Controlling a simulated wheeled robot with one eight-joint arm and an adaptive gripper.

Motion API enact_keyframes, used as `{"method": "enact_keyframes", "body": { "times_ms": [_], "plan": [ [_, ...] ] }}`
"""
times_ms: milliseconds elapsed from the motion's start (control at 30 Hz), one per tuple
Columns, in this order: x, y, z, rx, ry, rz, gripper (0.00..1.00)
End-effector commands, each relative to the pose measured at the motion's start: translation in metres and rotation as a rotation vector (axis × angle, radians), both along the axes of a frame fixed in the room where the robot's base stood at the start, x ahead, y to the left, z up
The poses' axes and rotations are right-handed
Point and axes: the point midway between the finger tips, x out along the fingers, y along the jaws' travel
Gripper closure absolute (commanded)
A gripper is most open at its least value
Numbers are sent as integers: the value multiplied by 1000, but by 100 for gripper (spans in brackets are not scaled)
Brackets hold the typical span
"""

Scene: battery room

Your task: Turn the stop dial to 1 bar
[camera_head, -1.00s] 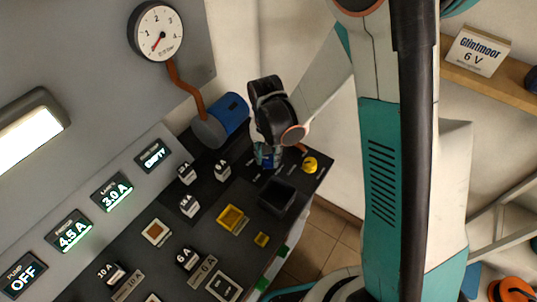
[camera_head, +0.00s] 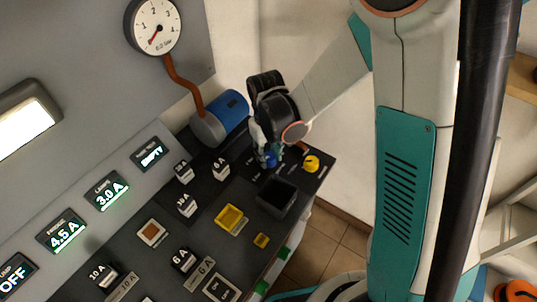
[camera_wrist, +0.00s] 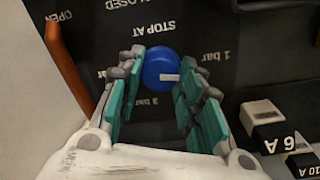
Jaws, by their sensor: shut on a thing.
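The stop dial is a round blue knob (camera_wrist: 158,66) with a white mark on its face, in the wrist view. The mark points right in the picture, toward the side where the "1 bar" label (camera_wrist: 232,57) is printed. "STOP AT" is printed above the knob and "3 bar" below it; a label at left is partly hidden by a finger. My gripper (camera_wrist: 160,82) is shut on the knob, one teal-padded finger on each side. In the head view the blue knob (camera_head: 271,160) shows under my gripper (camera_head: 267,152) near the panel's far end.
A yellow knob (camera_head: 312,163) sits close right of the dial. A black open box (camera_head: 277,198) and several fuse blocks stand on the panel. A pressure gauge (camera_head: 155,27) has its red needle at the low end.

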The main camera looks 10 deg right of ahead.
Motion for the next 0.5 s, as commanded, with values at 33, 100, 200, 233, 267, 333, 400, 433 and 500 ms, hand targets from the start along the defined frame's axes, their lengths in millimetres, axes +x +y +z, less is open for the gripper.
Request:
{"method": "enact_keyframes", "body": {
  "times_ms": [33, 100, 200, 233, 267, 333, 400, 433, 500],
  "plan": [
    [0, 0, -1, 0, -1, 32, 90],
    [0, 0, -1, 0, -1, 76, 90],
    [0, 0, -1, 0, -1, 131, 90],
    [0, 0, 0, 0, -1, 144, 90],
    [0, 0, 0, 0, 0, 158, 90],
    [0, 0, 0, 0, -1, 183, 90],
    [0, 0, 0, 1, 0, 202, 90],
    [0, 0, 0, 1, 0, 210, 90],
    [0, 0, 0, 1, 0, 222, 90]
  ]
}}
